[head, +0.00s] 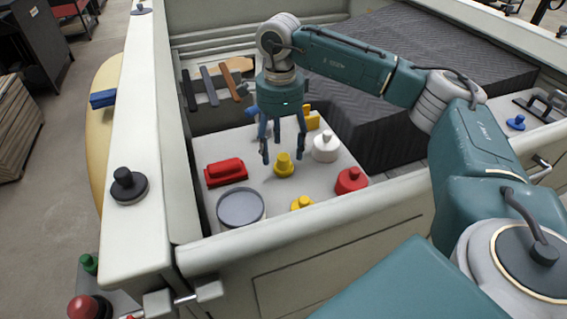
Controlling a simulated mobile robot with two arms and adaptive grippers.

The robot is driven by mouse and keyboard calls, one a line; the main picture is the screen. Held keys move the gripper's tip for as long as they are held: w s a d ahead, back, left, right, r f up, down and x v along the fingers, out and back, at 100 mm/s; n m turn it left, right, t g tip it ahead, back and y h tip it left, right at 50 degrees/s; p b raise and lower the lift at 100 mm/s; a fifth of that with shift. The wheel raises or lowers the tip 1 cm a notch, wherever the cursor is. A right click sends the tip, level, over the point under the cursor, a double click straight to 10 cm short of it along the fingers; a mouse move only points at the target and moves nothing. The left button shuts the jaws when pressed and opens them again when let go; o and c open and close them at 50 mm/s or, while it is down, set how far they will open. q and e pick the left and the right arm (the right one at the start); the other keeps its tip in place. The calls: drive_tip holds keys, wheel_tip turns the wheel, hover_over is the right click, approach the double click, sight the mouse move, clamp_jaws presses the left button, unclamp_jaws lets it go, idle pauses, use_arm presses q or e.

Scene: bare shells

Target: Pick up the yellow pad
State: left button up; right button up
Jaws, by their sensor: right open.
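Several yellow things lie on the pale surface inside the boat-like shell, and I cannot tell for sure which is the pad. A stepped yellow piece (284,168) stands near the middle. A yellow block (312,121) is behind it, partly hidden by my gripper. Another yellow piece (302,203) is at the front, partly hidden by the shell's near wall. My right gripper (282,152) points down with its fingers spread and empty, just above and behind the stepped yellow piece. My left gripper is out of view.
A red block (225,171) and a round grey dish (240,207) are on the left of the pale surface (259,189). A white knobbed piece (326,147) and a red one (351,181) are on the right. Shell walls (310,227) enclose the space; a dark ribbed block (375,129) stands right.

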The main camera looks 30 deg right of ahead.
sight(284, 156)
drive_tip(key=f, duration=0.2)
drive_tip(key=s+f+p, duration=0.1)
drive_tip(key=shift+d+f, duration=0.15)
drive_tip(key=shift+f, duration=0.2)
drive_tip(key=shift+w+f, duration=0.1)
drive_tip(key=shift+f, duration=0.35)
drive_tip(key=c, duration=1)
drive_tip(key=shift+c, duration=0.2)
